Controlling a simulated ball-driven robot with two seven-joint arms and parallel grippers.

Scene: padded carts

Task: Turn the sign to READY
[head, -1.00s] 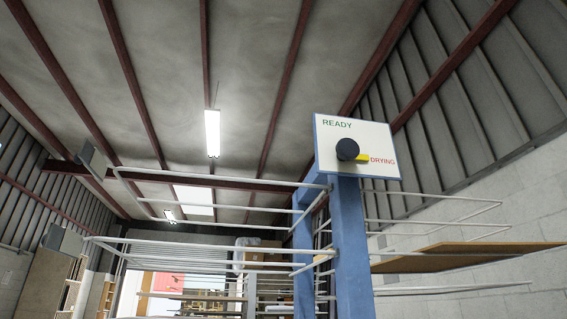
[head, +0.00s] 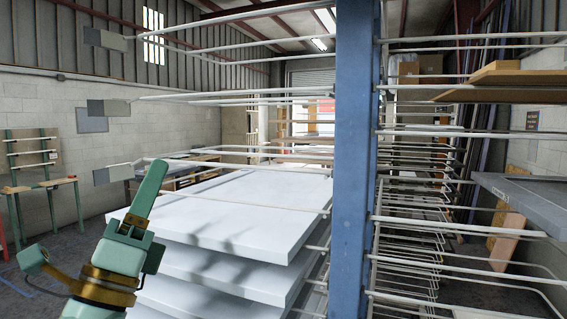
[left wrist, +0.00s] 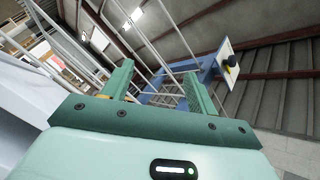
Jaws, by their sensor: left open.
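The sign (left wrist: 224,49) shows only in the left wrist view, at the upper right, as a white plate seen at a slant. Its dark round knob (left wrist: 229,63) stands out from the plate. The lettering and where the pointer aims cannot be read from here. My left gripper (head: 150,190) is raised at the lower left of the head view, left of the blue post (head: 354,150). In the left wrist view the left gripper (left wrist: 157,84) has its fingers apart with nothing between them, and the sign lies beyond and right of them. My right gripper is out of view.
White rack rods stick out on both sides of the blue post. White panels (head: 235,210) lie on the left rods, near my left gripper. Wooden boards (head: 510,75) and a grey panel (head: 530,195) rest on the right rods. A green workbench (head: 45,185) stands far left.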

